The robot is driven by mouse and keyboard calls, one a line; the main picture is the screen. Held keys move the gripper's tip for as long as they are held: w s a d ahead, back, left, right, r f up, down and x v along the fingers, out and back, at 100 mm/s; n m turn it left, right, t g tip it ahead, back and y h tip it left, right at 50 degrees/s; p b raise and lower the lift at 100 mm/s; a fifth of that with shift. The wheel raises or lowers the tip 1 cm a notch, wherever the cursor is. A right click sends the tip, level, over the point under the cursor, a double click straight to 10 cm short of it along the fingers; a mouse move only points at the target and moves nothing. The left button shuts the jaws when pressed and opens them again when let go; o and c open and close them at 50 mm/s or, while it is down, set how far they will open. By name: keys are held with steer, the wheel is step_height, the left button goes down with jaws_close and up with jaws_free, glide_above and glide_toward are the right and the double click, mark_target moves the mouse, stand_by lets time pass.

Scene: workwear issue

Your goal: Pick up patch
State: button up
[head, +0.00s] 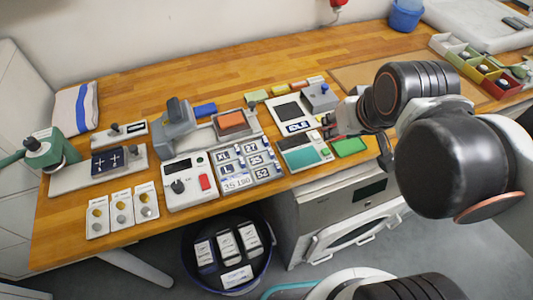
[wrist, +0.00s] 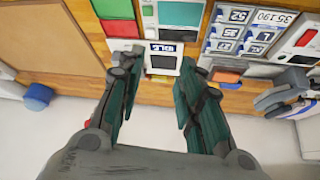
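No thing is clearly marked as the patch, and I cannot tell which one it is. Flat candidates are a dark square (head: 288,110) on the device labelled IDLE, an orange pad (head: 232,121) on a grey stand, and a dark blue piece with two crosses (head: 108,161) on a pale base. Small coloured pieces (head: 279,90) lie behind the device. My gripper (wrist: 159,68) is open and empty in the wrist view. Its two dark green fingers are apart, with the IDLE device (wrist: 162,48) seen between and beyond their tips. In the head view my arm partly hides the gripper.
A grey device with a green screen (head: 304,155) and a green pad (head: 348,147) lie near the bench's front edge. A label board (head: 262,172) and a control box (head: 188,183) stand to the left. A dark bin (head: 190,262) stands below. The back of the wooden bench (head: 190,78) is mostly clear.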

steer(key=w+a+r+n+g+p, duration=0.1)
steer(key=w+a+g+p, duration=0.15)
steer(key=w+p, duration=0.2)
steer(key=n+g+p, duration=0.2)
steer(key=g+p, duration=0.1)
steer(key=p, duration=0.1)
glide_above(271, 151)
steer(key=s, duration=0.2)
step_height(271, 151, down, 8)
steer(key=shift+t, duration=0.25)
steer(key=f+b, duration=0.3)
steer(key=f, duration=0.1)
steer(key=w+f+b, duration=0.1)
steer(key=f+b, duration=0.2)
steer(key=f, duration=0.2)
steer(key=f+b, duration=0.2)
steer(key=f, duration=0.2)
steer(key=shift+w+f+b, duration=0.2)
steer(key=shift+w+b, duration=0.15)
steer(key=shift+b, duration=0.05)
steer(key=shift+r, duration=0.1)
steer(key=shift+c, duration=0.5)
jaws_close()
